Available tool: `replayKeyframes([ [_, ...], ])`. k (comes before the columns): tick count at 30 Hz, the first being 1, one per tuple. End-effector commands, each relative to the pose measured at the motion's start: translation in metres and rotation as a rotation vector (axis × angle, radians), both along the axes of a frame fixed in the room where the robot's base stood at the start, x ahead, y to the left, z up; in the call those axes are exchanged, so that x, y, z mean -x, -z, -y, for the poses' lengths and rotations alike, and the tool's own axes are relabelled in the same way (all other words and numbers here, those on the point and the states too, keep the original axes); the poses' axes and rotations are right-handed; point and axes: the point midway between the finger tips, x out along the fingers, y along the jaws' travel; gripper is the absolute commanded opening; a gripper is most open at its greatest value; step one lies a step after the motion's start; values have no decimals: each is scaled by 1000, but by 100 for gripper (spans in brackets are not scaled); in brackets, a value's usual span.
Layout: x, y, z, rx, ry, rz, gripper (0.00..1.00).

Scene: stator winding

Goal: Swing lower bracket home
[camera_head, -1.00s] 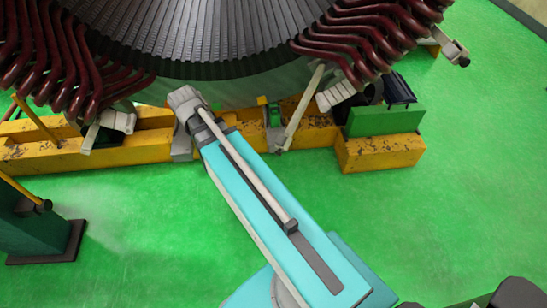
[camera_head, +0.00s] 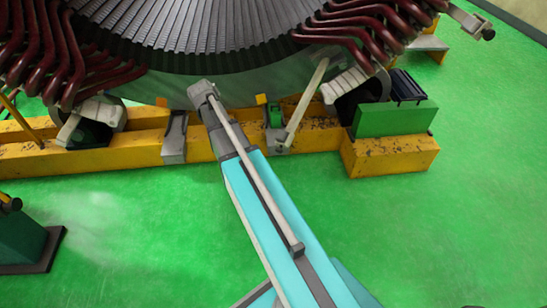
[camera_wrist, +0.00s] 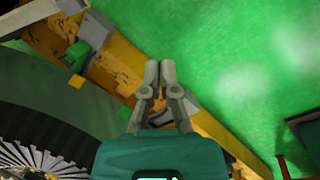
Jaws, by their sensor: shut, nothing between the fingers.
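The stator (camera_head: 200,35), a large ring with dark ridged inner teeth and dark red end coils, rests above a yellow beam (camera_head: 100,155). A grey bracket (camera_head: 174,138) stands against the beam left of my arm. A pale lever-like bar (camera_head: 306,103) leans up from the beam to the right. I cannot tell which is the lower bracket. In the wrist view my gripper (camera_wrist: 158,66) is shut and empty above the beam (camera_wrist: 120,60); a grey part (camera_wrist: 188,104) shows partly behind its fingers. In the head view the fingers are hidden beyond the arm's end.
A green block (camera_head: 395,119) sits on the beam's right end. Small green (camera_head: 275,115) and orange (camera_head: 261,99) parts are near the pale bar. A dark green stand (camera_head: 20,238) is at lower left. The green floor (camera_head: 430,220) in front is open.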

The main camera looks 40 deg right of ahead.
Motion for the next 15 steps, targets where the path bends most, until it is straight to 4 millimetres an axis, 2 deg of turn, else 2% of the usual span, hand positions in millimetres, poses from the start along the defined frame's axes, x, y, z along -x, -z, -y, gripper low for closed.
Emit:
replayKeyframes([
  [1,-8,21,9,8,-4,-6,0],
  [15,-42,108,87,86,-60,-76,0],
])
